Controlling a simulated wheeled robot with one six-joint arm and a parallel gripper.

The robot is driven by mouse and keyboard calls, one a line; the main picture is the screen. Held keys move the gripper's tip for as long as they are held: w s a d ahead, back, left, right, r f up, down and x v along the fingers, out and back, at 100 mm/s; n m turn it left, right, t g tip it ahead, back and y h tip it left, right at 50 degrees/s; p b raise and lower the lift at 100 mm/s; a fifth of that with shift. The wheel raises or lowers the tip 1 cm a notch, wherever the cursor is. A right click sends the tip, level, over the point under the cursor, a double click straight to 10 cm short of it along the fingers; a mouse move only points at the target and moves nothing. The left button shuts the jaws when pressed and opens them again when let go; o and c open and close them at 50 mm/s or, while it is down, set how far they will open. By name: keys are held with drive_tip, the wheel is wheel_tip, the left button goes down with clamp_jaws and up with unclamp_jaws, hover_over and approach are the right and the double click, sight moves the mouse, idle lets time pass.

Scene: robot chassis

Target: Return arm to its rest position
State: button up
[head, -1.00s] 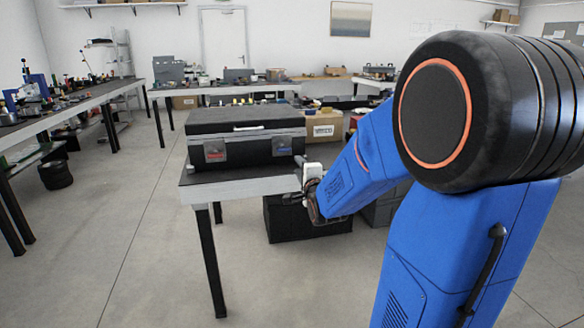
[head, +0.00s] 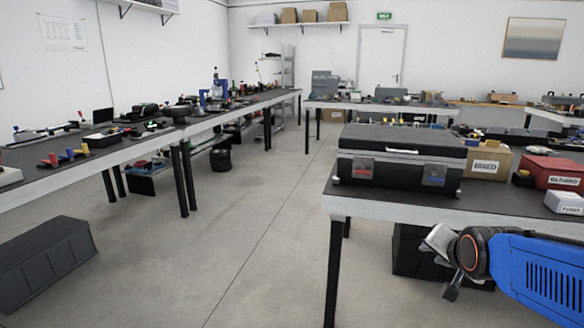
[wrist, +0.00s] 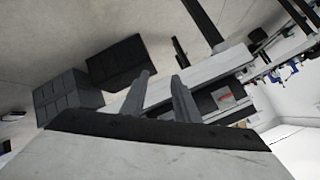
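My arm's blue link (head: 540,275) reaches in from the lower right of the head view. My gripper (head: 444,264) is at its end, in front of the near side of the workbench (head: 420,207) and below its top. In the wrist view my gripper (wrist: 159,88) shows two grey fingers with a clear gap between them. Nothing is seen between them. The rest of my arm is outside the head view.
A dark crate (head: 45,258) is on the floor at left. The middle floor is open.

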drive_tip(key=s+a+f+n+g, duration=0.1)
drive_tip(key=s+a+n, duration=0.1)
drive_tip(key=s, duration=0.4)
drive_tip(key=s+a+f+n+g+y, duration=0.1)
drive_tip(key=s+a+n+g, duration=0.1)
drive_tip(key=s+n, duration=0.2)
drive_tip(key=s+a+f+n+g, duration=0.1)
drive_tip(key=s+a+n+g, duration=0.1)
drive_tip(key=s, duration=0.8)
drive_tip(key=shift+f+n+y, duration=0.3)
drive_tip(key=shift+f+n, duration=0.05)
drive_tip(key=shift+n, duration=0.25)
drive_tip(key=shift+a, duration=0.1)
